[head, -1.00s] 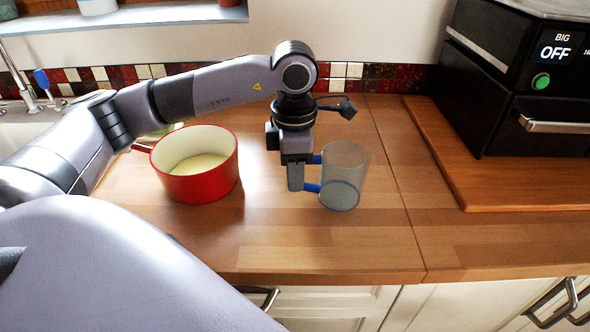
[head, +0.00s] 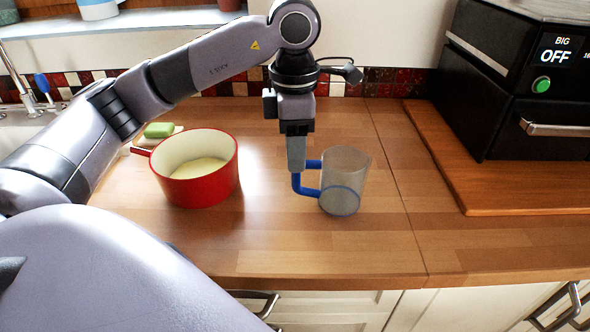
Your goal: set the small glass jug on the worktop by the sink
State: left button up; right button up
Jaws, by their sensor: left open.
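The small glass jug (head: 345,181) is clear with a blue handle and a blue ring near its base. It stands upright on the wooden worktop (head: 290,240), its handle pointing left. My left gripper (head: 297,170) is open, pointing down, with its fingertips just above and beside the upper part of the handle. Whether it touches the handle I cannot tell. The sink (head: 20,134) shows at the left edge, partly hidden by my left arm. My right gripper is not in view.
A red pot (head: 197,185) with pale contents stands left of the jug. A green sponge (head: 159,130) lies behind it. A black oven (head: 515,100) stands on a wooden board (head: 450,165) at right. The worktop in front is clear.

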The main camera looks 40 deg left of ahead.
pick_arm(q)
notch_tip(320, 180, up, 6)
jog(key=shift+f+p, duration=0.15)
jog(key=shift+p, duration=0.3)
jog(key=shift+s, duration=0.1)
dwell(0.3)
